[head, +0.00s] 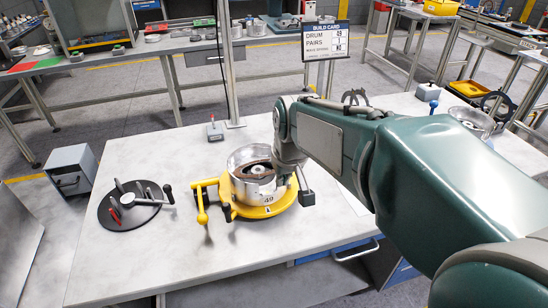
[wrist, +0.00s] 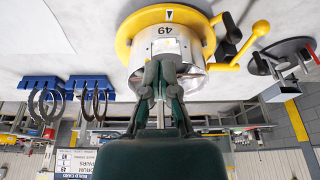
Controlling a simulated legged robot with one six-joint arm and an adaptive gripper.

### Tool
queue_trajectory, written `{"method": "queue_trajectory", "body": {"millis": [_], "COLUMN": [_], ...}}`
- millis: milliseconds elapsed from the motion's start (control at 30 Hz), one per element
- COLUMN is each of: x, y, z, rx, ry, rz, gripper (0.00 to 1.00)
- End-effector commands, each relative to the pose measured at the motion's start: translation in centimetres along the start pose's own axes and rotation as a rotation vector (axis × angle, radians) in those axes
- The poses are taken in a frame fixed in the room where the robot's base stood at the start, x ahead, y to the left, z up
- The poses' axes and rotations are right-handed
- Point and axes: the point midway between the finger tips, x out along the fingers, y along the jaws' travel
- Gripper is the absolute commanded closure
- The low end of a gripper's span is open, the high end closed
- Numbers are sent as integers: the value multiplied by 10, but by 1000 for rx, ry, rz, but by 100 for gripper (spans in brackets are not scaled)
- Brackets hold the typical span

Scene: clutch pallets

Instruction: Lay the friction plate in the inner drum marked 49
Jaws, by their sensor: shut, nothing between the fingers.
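The drum marked 49 (head: 266,190) is a silver cylinder on a yellow base on the bench. It also shows upside down in the wrist view (wrist: 193,52). A dark brown ring, apparently a friction plate (head: 250,165), shows inside it around the pale hub; whether it lies flat is hard to tell. My gripper (head: 289,175) is at the drum's right side, partly hiding its wall. In the wrist view my gripper (wrist: 162,85) has its fingers together, empty, in front of the drum. Whether they touch the drum is unclear.
Yellow levers (head: 202,215) stick out from the base. Blue racks (wrist: 88,84) holding rings show in the wrist view. A build card (head: 324,40) stands behind. The front bench top is clear.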

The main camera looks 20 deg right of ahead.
Motion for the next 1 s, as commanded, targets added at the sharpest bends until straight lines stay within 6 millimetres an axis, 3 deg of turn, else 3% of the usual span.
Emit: {"method": "queue_trajectory", "body": {"millis": [267, 500, 1000], "x": [54, 60, 63], "y": [-1, 3, 0], "z": [1, -32, -41], "rx": [-2, -1, -1], "ry": [-4, 1, 1], "rz": [-1, -3, 0], "gripper": [100, 100, 100]}}
